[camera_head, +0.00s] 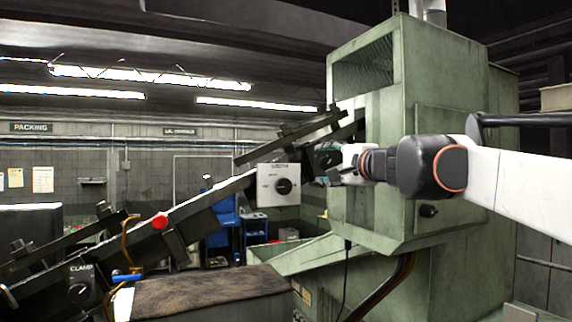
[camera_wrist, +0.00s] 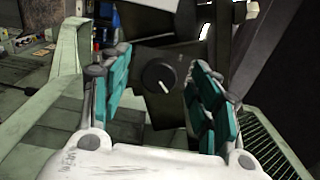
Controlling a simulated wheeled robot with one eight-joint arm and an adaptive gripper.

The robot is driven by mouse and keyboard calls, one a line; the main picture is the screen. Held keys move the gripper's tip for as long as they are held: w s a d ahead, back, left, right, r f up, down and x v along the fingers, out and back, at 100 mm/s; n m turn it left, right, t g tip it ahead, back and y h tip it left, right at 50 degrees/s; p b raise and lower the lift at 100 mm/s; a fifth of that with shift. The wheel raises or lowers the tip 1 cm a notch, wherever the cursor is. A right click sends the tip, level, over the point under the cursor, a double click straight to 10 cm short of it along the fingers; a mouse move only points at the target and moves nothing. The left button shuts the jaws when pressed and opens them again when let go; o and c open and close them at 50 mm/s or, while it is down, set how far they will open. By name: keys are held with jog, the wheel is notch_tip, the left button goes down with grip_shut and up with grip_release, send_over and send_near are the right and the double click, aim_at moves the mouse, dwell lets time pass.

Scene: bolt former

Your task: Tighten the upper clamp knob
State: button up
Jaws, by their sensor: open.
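The upper clamp knob (camera_wrist: 159,77) is a round black dial with a white pointer line, on a dark plate (camera_wrist: 150,118). In the wrist view the pointer slants toward the lower right. My gripper (camera_wrist: 162,68) is open, with one teal-padded finger left and one right of the knob in the picture. Clear space shows between the knob and both pads; how far in depth the tips are from it I cannot tell. In the head view my gripper (camera_head: 334,166) is at the upper end of the sloping rail, beside the upper clamp plate (camera_head: 322,157).
A white box with a black knob (camera_head: 283,186) hangs left of my gripper. A lower knob marked CLAMP (camera_head: 78,293) and a red button (camera_head: 159,221) are along the dark rail (camera_head: 205,199). The green machine housing (camera_head: 380,120) stands close behind my gripper.

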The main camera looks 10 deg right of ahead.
jog(key=shift+w+f, duration=0.1)
jog(key=shift+w, duration=0.1)
jog(key=shift+c, duration=1)
jog(key=c, duration=0.5)
grip_shut()
jog(key=n, duration=0.5)
jog(key=shift+n+p, duration=0.3)
jog(key=n, duration=0.5)
jog(key=shift+f+n, duration=0.1)
jog(key=shift+n, duration=0.2)
jog(key=o, duration=0.7)
grip_release()
